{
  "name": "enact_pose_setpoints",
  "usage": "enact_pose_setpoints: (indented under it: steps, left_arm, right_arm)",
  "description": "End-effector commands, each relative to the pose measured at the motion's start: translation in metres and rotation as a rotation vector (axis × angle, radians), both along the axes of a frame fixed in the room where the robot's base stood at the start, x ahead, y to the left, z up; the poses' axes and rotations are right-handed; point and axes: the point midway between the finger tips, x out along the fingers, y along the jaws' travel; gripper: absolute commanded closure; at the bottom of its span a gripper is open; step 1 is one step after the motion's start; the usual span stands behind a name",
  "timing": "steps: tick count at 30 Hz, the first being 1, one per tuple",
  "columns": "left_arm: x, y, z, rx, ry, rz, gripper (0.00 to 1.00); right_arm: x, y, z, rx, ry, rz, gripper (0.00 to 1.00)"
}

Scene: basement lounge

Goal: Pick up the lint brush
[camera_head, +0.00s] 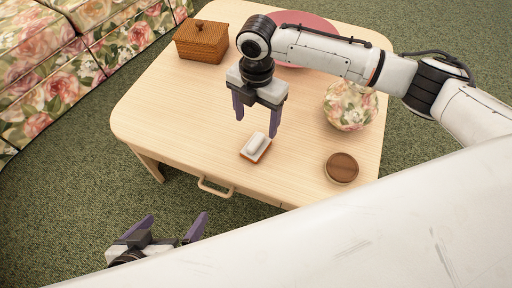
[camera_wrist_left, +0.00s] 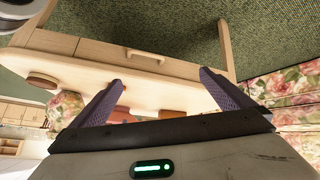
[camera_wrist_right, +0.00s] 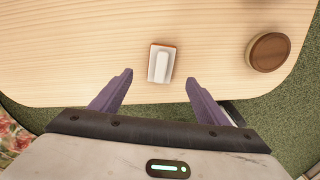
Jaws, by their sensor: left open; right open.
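The lint brush (camera_head: 256,147) lies on the wooden table, a small block with a white handle on top and a brown-orange edge. My right gripper (camera_head: 257,126) is open and empty above the table, just behind the brush in the head view. In the right wrist view the brush (camera_wrist_right: 161,64) lies beyond the two fingertips (camera_wrist_right: 158,80), centred between them, and not held. My left gripper (camera_head: 172,222) is open and empty, low in front of the table over the carpet. In the left wrist view its fingers (camera_wrist_left: 160,77) point towards the table front.
A drawer handle (camera_head: 215,187) sticks out in front. A floral sofa (camera_head: 40,60) stands left.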

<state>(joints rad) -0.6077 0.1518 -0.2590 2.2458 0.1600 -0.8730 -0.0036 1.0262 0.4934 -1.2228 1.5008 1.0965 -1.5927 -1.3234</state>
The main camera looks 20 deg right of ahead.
Motion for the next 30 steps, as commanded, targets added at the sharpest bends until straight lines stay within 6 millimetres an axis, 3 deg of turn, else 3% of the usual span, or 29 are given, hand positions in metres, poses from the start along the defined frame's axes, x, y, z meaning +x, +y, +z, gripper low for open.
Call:
enact_pose_setpoints:
  steps: [7,14,19,24,30]
  left_arm:
    - [0.002,-0.008,-0.011,0.006,0.031,-0.045,0.0]
    - [0.002,-0.011,-0.012,0.009,0.047,-0.068,0.0]
    - [0.004,-0.017,-0.012,-0.018,0.03,-0.074,0.0]
    - [0.008,-0.026,0.001,-0.074,-0.015,-0.074,0.0]
    - [0.009,-0.028,0.007,-0.087,-0.024,-0.074,0.0]
  right_arm:
    - [0.0,-0.003,-0.036,-0.01,0.006,0.008,0.31]
    - [0.0,-0.002,-0.051,-0.009,0.003,0.007,0.31]
    - [-0.003,0.0,-0.072,-0.009,0.003,0.008,0.31]
    - [-0.005,0.002,-0.097,-0.009,0.003,0.007,0.31]
    - [-0.004,0.002,-0.099,-0.008,0.002,0.007,0.31]
